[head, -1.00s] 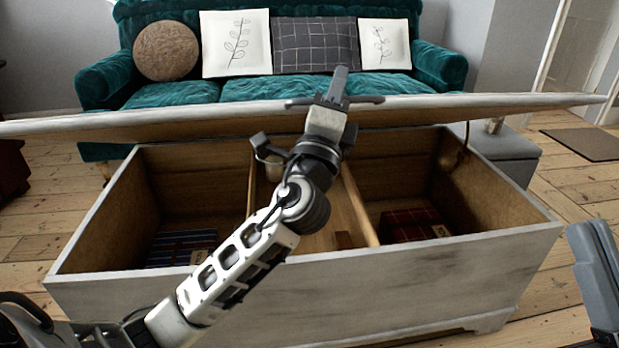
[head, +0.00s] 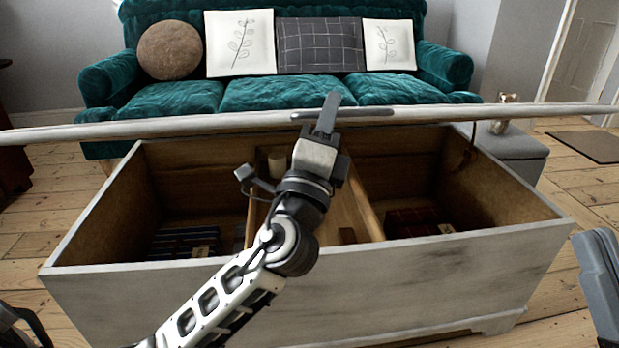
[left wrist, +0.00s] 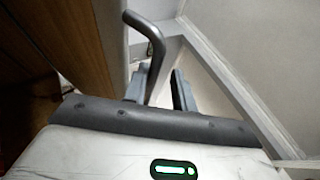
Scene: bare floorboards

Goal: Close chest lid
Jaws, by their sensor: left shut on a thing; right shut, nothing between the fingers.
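The wooden chest (head: 470,275) stands in front of me, its compartments open to view. Its pale lid (head: 220,122) is hinged at the back and partly raised, nearly edge-on in the head view, with a gap above the box's front rim. A dark bar handle (head: 365,113) is on the lid's edge. It also shows in the left wrist view as a bent bar (left wrist: 155,45). My left gripper (head: 326,116) is shut on the handle; its fingers also show in the left wrist view (left wrist: 160,90). My right gripper (head: 597,275) is shut and empty at the right edge, apart from the chest.
Dark folded-looking items lie in the left (head: 185,243) and right (head: 415,222) compartments. A teal sofa (head: 250,95) with cushions stands behind. A grey box (head: 518,145) stands at the back right. Floor is clear at right.

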